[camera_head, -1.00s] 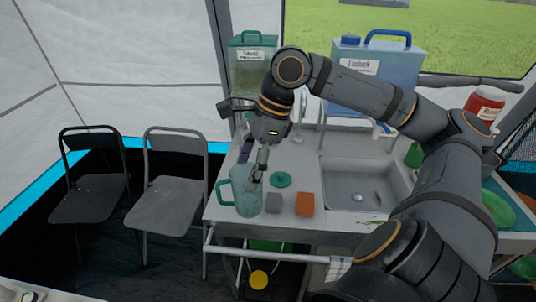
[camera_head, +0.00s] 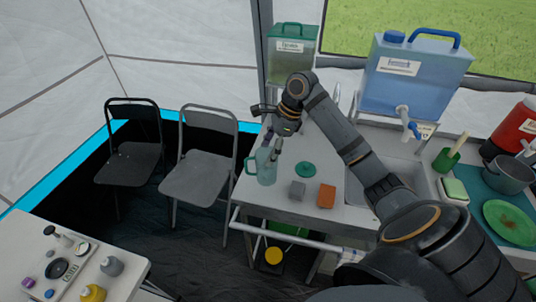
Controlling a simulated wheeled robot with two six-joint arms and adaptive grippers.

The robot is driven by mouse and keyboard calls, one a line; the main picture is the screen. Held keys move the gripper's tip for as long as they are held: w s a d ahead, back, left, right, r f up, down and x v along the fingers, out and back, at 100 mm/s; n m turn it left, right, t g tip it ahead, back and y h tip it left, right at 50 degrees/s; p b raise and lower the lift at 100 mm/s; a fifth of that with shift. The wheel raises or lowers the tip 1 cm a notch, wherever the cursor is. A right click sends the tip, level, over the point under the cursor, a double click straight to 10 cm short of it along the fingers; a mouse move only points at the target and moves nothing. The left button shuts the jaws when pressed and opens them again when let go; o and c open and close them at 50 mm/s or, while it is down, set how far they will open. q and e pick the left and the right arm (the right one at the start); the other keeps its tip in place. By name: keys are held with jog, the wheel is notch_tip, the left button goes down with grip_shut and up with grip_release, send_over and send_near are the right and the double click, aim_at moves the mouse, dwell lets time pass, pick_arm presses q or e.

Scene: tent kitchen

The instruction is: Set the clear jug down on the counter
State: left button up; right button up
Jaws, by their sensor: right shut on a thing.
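The clear jug (camera_head: 265,169), greenish and see-through with a green handle on its left side, is upright at the left end of the counter (camera_head: 283,205). Whether its base touches the counter is hard to tell. My right gripper (camera_head: 275,154) reaches down from above and is shut on the jug at its right rim side. The fingertips are small and partly hidden by the jug. My left gripper is not in view.
A green lid (camera_head: 305,169), a grey block (camera_head: 297,191) and an orange sponge (camera_head: 326,195) lie right of the jug. The sink (camera_head: 385,175) is partly behind my right arm. A blue water container (camera_head: 415,75) stands at the back. Two folding chairs (camera_head: 200,165) are left.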

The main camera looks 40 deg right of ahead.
jog(key=shift+w+d+f, duration=0.3)
jog(key=shift+w+f, duration=0.35)
jog(key=shift+f, duration=0.15)
notch_tip(320, 180, down, 3)
jog(key=shift+w+d+f+p, duration=0.1)
jog(key=shift+w+f+p, duration=0.1)
jog(key=shift+p, duration=0.15)
jog(key=shift+s, duration=0.1)
jog(key=o, duration=1.8)
jog(key=shift+f, duration=0.15)
